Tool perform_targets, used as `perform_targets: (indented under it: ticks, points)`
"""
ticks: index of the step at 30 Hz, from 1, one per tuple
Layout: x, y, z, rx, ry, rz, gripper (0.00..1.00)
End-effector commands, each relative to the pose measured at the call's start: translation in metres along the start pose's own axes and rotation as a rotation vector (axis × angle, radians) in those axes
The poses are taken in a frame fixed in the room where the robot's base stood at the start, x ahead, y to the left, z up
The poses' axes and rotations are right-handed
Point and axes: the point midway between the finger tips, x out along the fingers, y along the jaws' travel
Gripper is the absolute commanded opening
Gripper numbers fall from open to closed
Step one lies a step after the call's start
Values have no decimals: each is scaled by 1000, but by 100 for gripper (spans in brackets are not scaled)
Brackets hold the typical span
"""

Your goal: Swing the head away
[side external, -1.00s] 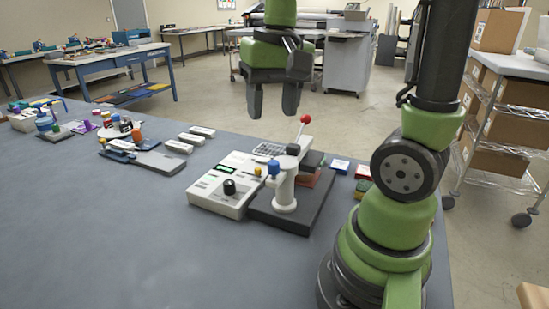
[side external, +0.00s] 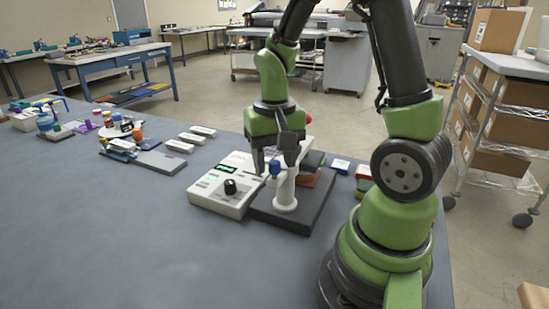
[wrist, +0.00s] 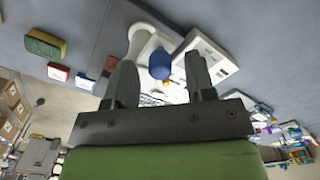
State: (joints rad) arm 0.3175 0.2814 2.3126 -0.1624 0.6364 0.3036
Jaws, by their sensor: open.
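The press is a white post (side external: 285,190) on a dark base (side external: 290,212), with a white control box (side external: 226,186) beside it. I cannot tell whether either finger touches the head.
Coloured blocks (side external: 363,178) and a blue-and-white block (side external: 340,165) lie right of the press. A grey plate (side external: 162,162) and several white bars (side external: 180,146) lie to the left. The front left of the table is bare.

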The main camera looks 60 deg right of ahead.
Motion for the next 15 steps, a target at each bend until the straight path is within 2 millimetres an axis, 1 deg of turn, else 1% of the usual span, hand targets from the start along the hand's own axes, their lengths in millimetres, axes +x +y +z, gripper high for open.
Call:
perform_targets:
  ticks: [9,11,12,14,15]
  points:
    - [2,0,0,0,1,-1,50]
    - [2,0,0,0,1,-1,36]
    - [2,0,0,0,1,-1,27]
    - [2,0,0,0,1,-1,13]
    - [2,0,0,0,1,-1,4]
